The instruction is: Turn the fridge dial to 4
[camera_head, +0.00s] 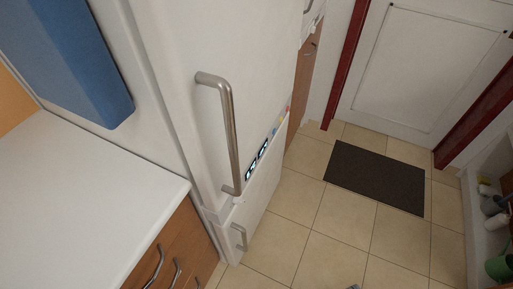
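The white fridge (255,75) stands in the middle of the head view, and its doors look shut. A long metal handle (232,130) runs down its upper door. A shorter metal handle (240,237) is on the lower door. No dial shows on the visible outside of the fridge, and the inside is hidden. My gripper is not clearly in view. A small bluish-grey bit shows at the bottom edge, too little to identify.
A white counter (80,205) with wooden drawers (165,255) adjoins the fridge at left, below a blue object (75,60). A dark mat (375,178) lies before a white door (425,65). A low shelf (478,215) holds items at right. Tiled floor (335,215) is free.

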